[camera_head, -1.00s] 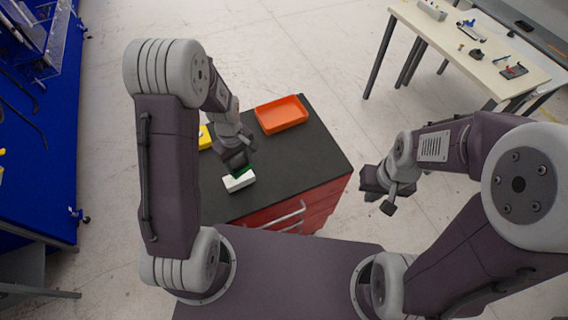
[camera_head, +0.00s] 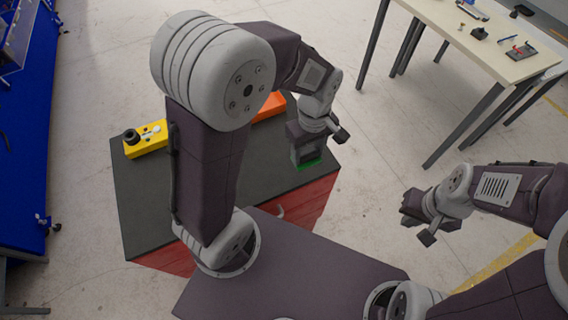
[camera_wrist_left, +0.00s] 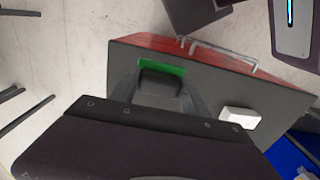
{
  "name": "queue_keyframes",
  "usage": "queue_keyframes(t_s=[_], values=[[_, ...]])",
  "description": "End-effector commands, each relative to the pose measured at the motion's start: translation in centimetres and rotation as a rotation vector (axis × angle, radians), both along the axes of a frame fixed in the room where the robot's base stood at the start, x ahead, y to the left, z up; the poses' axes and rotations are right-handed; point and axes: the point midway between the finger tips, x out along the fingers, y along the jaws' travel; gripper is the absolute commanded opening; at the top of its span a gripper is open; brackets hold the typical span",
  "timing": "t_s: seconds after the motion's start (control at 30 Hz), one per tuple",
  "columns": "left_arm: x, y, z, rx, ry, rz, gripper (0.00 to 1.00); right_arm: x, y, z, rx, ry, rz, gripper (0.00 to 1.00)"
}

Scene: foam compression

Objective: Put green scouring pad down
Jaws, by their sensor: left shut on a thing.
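My left gripper (camera_head: 308,158) is shut on the green scouring pad (camera_head: 309,165), at the right part of the dark cabinet top (camera_head: 150,205). Only a thin green edge of the pad shows below the gripper in the head view. In the left wrist view the pad (camera_wrist_left: 162,67) shows as a green strip beyond the fingers, near an edge of the top. I cannot tell whether it touches the surface. My right gripper (camera_head: 424,218) hangs over the floor to the right of the cabinet, away from the pad; its finger opening is unclear.
A white block (camera_wrist_left: 239,117) lies on the top in the left wrist view; my arm hides it in the head view. An orange tray (camera_head: 268,106) is partly hidden behind my left arm. A yellow object (camera_head: 147,140) with a black knob sits at the back left.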

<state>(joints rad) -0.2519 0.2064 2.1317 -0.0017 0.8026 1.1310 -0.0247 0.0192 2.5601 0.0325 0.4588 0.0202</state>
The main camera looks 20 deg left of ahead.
Motion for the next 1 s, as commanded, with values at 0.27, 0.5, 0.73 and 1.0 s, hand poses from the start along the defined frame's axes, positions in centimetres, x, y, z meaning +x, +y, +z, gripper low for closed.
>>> queue_keyframes(t_s=[0.27,0.5,0.73,1.0], values=[[0.0,-0.1,-0.6,0.000,0.001,-0.013,0.21,0.0,0.0,-0.4,0.000,0.000,0.000,0.00],[0.7,4.1,-3.0,0.000,0.004,-0.007,0.21,0.0,0.0,0.0,0.000,0.000,0.000,0.00],[1.6,8.3,-5.6,0.000,0.003,-0.007,0.21,0.0,0.0,0.4,0.000,0.000,0.000,0.00],[2.2,11.0,-7.4,-0.001,0.001,-0.013,0.21,0.0,0.0,0.7,0.000,0.000,0.000,0.00]])
